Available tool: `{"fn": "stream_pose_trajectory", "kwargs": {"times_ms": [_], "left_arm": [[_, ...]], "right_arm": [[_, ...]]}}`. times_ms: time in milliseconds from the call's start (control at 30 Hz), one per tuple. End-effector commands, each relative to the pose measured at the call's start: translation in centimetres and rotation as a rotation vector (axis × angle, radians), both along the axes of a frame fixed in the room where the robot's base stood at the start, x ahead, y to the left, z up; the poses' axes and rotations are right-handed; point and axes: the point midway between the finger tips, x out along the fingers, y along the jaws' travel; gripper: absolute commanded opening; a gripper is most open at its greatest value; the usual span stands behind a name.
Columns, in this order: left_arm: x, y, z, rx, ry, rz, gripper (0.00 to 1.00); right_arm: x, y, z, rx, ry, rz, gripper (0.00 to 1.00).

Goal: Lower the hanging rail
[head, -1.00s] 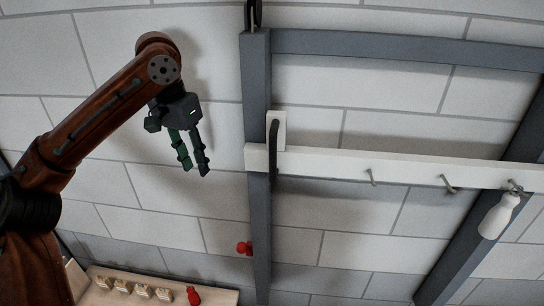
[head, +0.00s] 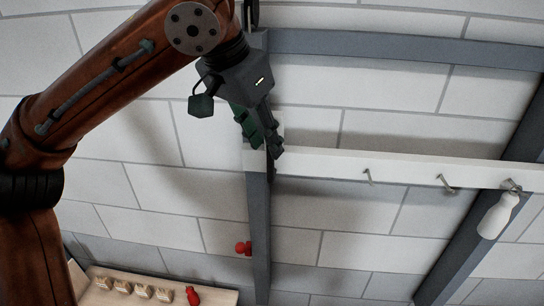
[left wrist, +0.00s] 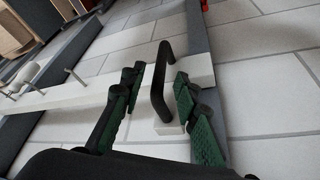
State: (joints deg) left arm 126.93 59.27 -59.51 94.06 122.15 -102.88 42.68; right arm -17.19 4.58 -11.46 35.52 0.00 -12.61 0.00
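The hanging rail (head: 408,168) is a long white batten with hooks, lying across grey posts on the wall. It also shows in the left wrist view (left wrist: 70,95). A black handle (left wrist: 160,82) stands on a white block at its left end; in the head view my gripper largely hides it. My left gripper (head: 264,146) is over that end. In the left wrist view its green-padded fingers (left wrist: 152,104) are apart, one on each side of the handle, with gaps showing. My right gripper is not in view.
A white bottle (head: 498,215) hangs from the rail's right hook. A grey upright post (head: 259,225) runs below the rail's left end. A red knob (head: 243,248) is beside it. A shelf (head: 215,298) with small blocks and a red object is at lower left.

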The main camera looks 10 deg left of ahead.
Motion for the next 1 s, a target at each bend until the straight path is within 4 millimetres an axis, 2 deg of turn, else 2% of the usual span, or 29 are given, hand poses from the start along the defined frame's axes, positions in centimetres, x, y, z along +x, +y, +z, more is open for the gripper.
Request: {"fn": "stream_pose_trajectory", "kwargs": {"times_ms": [100,300,700,1000], "left_arm": [[0.7,-0.4,-2.0,0.001,0.001,0.001,0.29],[1.5,-0.9,-4.2,0.0,-0.001,0.002,0.29],[1.7,-1.1,-4.9,0.0,-0.001,0.001,0.29],[1.7,-1.1,-4.9,-0.001,-0.001,0.001,0.09]], "right_arm": [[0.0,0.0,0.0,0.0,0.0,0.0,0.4],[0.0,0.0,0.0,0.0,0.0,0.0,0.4],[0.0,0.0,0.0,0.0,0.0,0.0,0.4],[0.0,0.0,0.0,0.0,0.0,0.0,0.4]]}}
